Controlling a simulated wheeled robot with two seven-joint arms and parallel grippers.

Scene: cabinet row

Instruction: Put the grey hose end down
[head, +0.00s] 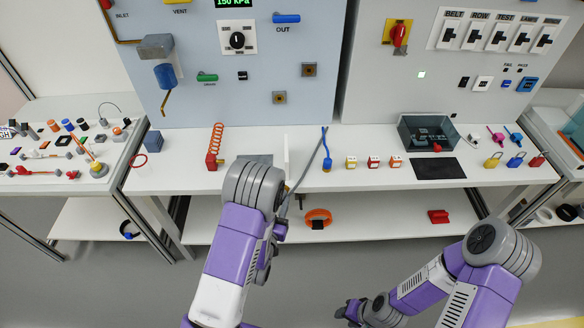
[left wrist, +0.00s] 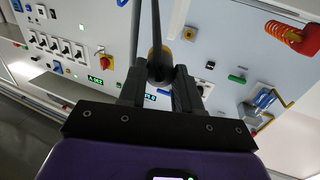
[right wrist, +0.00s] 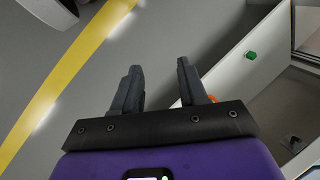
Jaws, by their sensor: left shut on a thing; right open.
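My left gripper (left wrist: 160,90) is shut on the dark grey hose end in the left wrist view. A brass-coloured collar (left wrist: 158,58) shows just past the fingertips, and the dark hose (left wrist: 158,20) runs on from it. In the head view the thin grey hose (head: 308,168) hangs over the bench's front edge, close to my left arm. My left arm hides most of that gripper and the hose end there. My right gripper (right wrist: 158,85) is open and empty over the floor; in the head view it is low, in front of the bench.
The bench top (head: 455,172) holds a blue upright piece (head: 327,163), several small labelled blocks, an open dark box (head: 428,132) and padlocks. A red spring (head: 215,145) stands at the left. An orange ring (head: 318,218) lies on the lower shelf. Panels rise behind.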

